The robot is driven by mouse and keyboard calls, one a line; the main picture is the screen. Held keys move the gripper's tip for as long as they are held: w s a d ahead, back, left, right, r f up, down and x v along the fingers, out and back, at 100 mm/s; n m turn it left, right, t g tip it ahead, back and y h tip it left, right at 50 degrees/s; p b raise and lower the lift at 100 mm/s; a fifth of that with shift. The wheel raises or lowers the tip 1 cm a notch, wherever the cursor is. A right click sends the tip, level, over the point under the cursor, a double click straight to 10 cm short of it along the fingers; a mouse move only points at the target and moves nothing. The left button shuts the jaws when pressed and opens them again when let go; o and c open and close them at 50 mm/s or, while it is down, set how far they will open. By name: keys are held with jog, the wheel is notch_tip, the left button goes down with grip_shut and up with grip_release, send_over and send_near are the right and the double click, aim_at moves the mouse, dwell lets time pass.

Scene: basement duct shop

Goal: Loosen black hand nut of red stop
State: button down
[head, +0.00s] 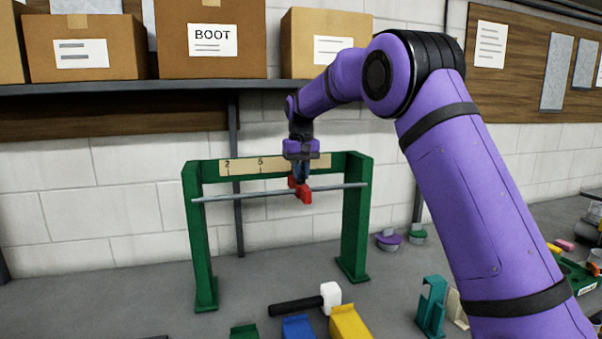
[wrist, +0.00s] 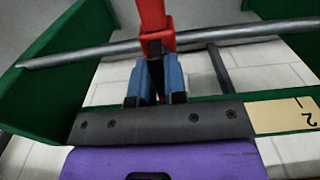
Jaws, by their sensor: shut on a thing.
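The red stop (head: 303,193) sits on the grey rod (head: 240,195) of a green frame (head: 357,225), right of the middle. In the wrist view the red stop (wrist: 154,22) is around the rod (wrist: 240,35). My gripper (head: 299,172) is above the stop, pointing down. In the wrist view the blue fingers of my gripper (wrist: 155,75) are closed together at a small dark part just by the stop, which looks like the black hand nut (wrist: 155,48). The fingers hide most of the nut.
A tan scale strip (head: 240,167) with numbers runs along the green top bar, behind my gripper. A mallet (head: 305,302), a yellow block (head: 350,323) and a teal bracket (head: 432,305) lie on the bench in front. A shelf with boxes (head: 210,60) hangs above.

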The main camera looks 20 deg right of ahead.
jog(key=c, duration=1.2)
grip_release()
jog(key=shift+o, duration=0.2)
jog(key=shift+r, duration=0.1)
notch_tip(320, 180, up, 11)
